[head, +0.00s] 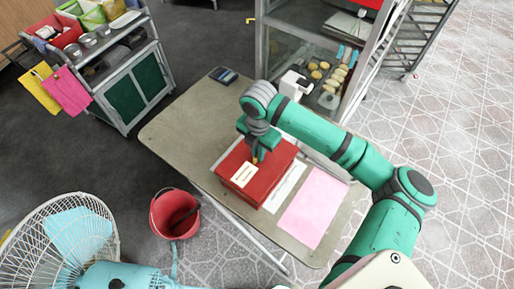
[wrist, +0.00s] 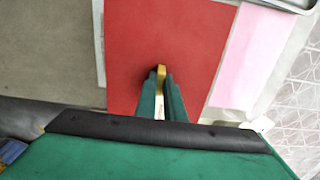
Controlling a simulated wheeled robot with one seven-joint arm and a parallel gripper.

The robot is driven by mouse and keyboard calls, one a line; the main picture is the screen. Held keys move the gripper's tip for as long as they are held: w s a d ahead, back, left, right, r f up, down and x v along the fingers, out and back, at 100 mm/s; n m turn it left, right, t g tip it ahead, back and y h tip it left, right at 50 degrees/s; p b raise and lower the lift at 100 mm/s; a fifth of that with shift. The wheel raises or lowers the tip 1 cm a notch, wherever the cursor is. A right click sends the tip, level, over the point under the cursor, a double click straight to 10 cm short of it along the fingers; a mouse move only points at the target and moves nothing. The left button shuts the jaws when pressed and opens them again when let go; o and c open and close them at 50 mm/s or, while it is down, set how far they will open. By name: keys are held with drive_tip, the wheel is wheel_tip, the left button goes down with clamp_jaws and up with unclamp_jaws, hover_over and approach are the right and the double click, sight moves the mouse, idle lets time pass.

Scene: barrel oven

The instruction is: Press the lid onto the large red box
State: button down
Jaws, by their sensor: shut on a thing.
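The large red box (head: 262,198) stands on the table, with its red lid (head: 276,160) over its top. A pale label (head: 243,174) shows on the red surface. In the wrist view the red lid (wrist: 135,40) fills the middle. My gripper (head: 255,157) points down over the lid from above. It is shut on a small yellow knob (wrist: 161,73) near the middle of the lid. The fingers partly hide the knob and the label. I cannot tell whether the lid is fully seated on the box or has a small gap under it.
A pink sheet (head: 313,206) and a white paper (head: 285,187) lie right of the box on the table (head: 180,130). The table's left part is mostly clear, with a dark small device (head: 223,75) at its far edge. A red bucket (head: 174,214) stands on the floor.

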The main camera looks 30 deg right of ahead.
drive_tip(key=shift+f, duration=2.75)
drive_tip(key=shift+f, duration=0.9)
idle(0.7)
drive_tip(key=c, duration=1.2)
unclamp_jaws()
drive_tip(key=shift+r, duration=3.5)
drive_tip(key=shift+c, duration=0.4)
clamp_jaws()
